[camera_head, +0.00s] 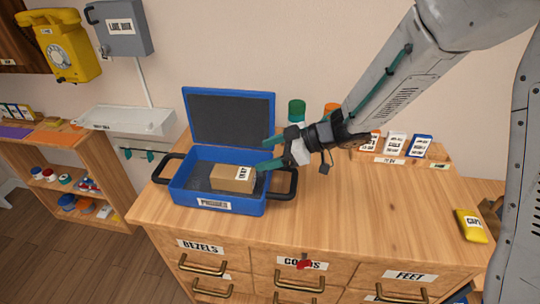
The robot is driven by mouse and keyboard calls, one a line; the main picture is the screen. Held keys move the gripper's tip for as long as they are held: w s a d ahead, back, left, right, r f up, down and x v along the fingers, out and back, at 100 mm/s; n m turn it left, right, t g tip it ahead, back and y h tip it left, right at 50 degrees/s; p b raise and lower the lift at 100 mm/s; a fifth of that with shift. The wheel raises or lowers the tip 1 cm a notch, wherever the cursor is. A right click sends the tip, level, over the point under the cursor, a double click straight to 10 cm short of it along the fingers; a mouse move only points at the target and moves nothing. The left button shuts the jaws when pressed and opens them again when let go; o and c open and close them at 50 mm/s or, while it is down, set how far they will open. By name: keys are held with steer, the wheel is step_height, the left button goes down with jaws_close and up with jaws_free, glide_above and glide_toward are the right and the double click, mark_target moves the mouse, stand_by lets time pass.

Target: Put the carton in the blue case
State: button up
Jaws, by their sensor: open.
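The brown carton (231,178) with a white label lies inside the open blue case (187,198), on its dark floor towards the right side. The case's lid (232,118) stands up at the back. My gripper (266,154) is at the right side of the case, with its two green fingers spread apart. The lower finger reaches over the case's right part, close to the carton's right end. I cannot tell whether it touches the carton. Nothing shows between the fingers.
The case stands on a wooden drawer cabinet (370,225). A tray of small boxes (395,160) is at the back right, and green and orange cylinders (297,111) stand behind my gripper. A yellow packet (470,226) lies at the right edge. The front middle top is clear.

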steer(key=shift+d, duration=0.15)
steer(key=w+d+r+m+t+h, duration=0.35)
steer(key=d+r+t+h, duration=0.2)
steer(key=d, duration=0.45)
steer(key=w+d+r+m+t+h, duration=0.3)
steer(key=d+r+m+t+h, duration=0.15)
steer(key=d+r, duration=0.4)
steer(key=s+d+r+m+g+h, duration=0.2)
steer(key=s+d+m+g+h, duration=0.45)
steer(key=s+d, duration=1.05)
steer(key=s+a+m+g+y, duration=0.1)
steer(key=s+a+y, duration=0.1)
steer(key=s, duration=0.6)
steer(key=s+a+f+m+g+y, duration=0.1)
steer(key=s+a+g+y, duration=0.1)
steer(key=s, duration=0.6)
steer(key=shift+s+a+f+m, duration=0.15)
steer(key=shift+a+f+m, duration=0.05)
steer(key=shift+a+m, duration=0.15)
